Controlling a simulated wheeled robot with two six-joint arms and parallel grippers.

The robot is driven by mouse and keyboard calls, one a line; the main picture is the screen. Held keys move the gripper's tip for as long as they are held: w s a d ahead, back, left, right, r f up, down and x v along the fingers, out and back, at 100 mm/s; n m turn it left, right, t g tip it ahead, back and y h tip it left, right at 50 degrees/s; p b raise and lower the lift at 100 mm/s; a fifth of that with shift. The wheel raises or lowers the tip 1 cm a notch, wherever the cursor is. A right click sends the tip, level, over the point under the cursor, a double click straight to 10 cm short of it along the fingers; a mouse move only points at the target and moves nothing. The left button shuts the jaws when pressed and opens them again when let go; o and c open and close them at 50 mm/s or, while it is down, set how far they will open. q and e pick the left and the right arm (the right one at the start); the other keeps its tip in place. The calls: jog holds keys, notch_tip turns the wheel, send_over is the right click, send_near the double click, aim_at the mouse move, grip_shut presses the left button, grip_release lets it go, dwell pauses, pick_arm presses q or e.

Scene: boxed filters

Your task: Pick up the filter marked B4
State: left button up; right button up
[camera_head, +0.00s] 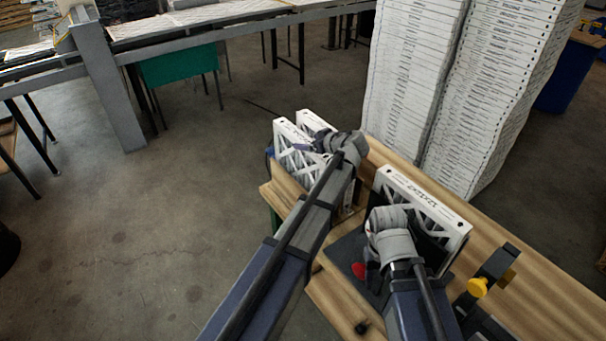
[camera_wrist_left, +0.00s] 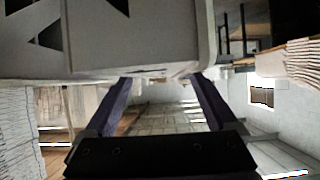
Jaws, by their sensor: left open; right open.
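Two white-framed filters stand upright side by side on the wooden table, a nearer one (camera_head: 288,140) and one behind it (camera_head: 312,121). A third white-framed filter (camera_head: 430,203) stands farther right, with dark print on its top edge. I cannot read a B4 mark on any. My left gripper (camera_head: 312,147) is open at the left pair, its arm hiding part of them. In the left wrist view, a white filter frame (camera_wrist_left: 140,55) fills the top, at the tips of the open left gripper (camera_wrist_left: 163,82); contact is unclear. My right gripper (camera_head: 362,268) is beside the third filter, its fingers mostly hidden.
The wooden table (camera_head: 540,290) carries a black holder with a yellow knob (camera_head: 477,287) at right. Tall stacks of white boxed filters (camera_head: 410,90) stand behind it. Open concrete floor (camera_head: 130,240) lies to the left. A grey-framed bench (camera_head: 105,85) stands at the back left.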

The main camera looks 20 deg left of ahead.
aim_at(307, 141)
pick_arm(q)
jog(key=b+x, duration=0.1)
jog(key=x, duration=0.2)
jog(key=shift+w+d+f, duration=0.1)
jog(key=shift+w+f, duration=0.05)
grip_shut()
dwell(0.6)
